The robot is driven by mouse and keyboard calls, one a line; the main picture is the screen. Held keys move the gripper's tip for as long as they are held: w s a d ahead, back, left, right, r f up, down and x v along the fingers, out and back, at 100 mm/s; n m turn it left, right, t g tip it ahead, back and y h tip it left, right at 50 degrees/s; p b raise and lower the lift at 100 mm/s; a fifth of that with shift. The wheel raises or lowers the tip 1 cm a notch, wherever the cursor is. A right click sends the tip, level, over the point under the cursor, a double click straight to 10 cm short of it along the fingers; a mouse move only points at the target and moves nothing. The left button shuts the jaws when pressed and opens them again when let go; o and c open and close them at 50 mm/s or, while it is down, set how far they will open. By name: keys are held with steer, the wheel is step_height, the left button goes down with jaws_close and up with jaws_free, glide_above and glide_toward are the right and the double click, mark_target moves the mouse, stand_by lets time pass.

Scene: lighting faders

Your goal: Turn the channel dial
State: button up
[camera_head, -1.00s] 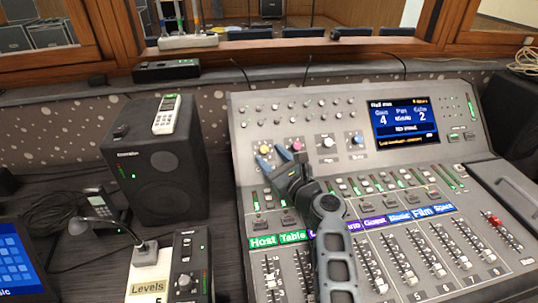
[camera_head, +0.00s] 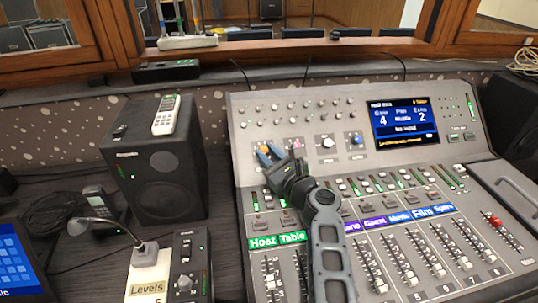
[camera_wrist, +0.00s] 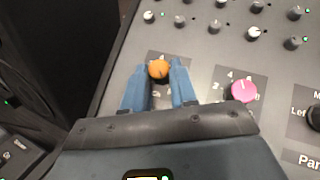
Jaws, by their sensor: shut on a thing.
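An orange dial (camera_head: 265,149) sits on the upper left of the mixing console's (camera_head: 240,115) panel. In the wrist view the orange dial (camera_wrist: 158,69) stands between the two blue fingers of my gripper (camera_wrist: 160,82). The fingers are shut on its sides, and the printing around it is partly hidden. In the head view my gripper (camera_head: 268,156) reaches over the channel strips to the dial. A pink dial (camera_wrist: 244,90) stands just right of it in the wrist view, free of the fingers. The console screen (camera_head: 404,121) is lit and shows a 4 and a 2.
Small knobs (camera_wrist: 180,21) stand in rows beyond the dial. White (camera_head: 326,142) and blue (camera_head: 356,139) dials lie to the right, and faders (camera_head: 400,265) in front. A black speaker (camera_head: 155,160) stands close left of the console. A gooseneck microphone (camera_head: 115,225) is further left.

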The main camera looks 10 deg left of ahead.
jaws_close()
steer(key=shift+d+n+g+y, duration=0.1)
steer(key=shift+n+g+y, duration=0.2)
steer(key=shift+n+g, duration=0.1)
steer(key=shift+w+d+r+n+g+y, duration=0.1)
steer(key=shift+n+g+y, duration=0.25)
steer(key=shift+n, duration=0.25)
steer(key=shift+w+d+n+g+y, duration=0.1)
steer(key=shift+n+g+y, duration=0.15)
steer(key=shift+n+g, duration=0.3)
steer(key=n+g, duration=0.1)
steer(key=n, duration=0.1)
steer(key=n+g, duration=0.2)
steer(key=n+g+y+b, duration=0.1)
steer(key=n+g, duration=0.1)
steer(key=shift+w+r, duration=0.2)
steer(key=shift+w, duration=0.05)
steer(key=shift+n, duration=0.35)
steer(key=o, duration=0.9)
jaws_free()
steer(key=shift+c, duration=0.2)
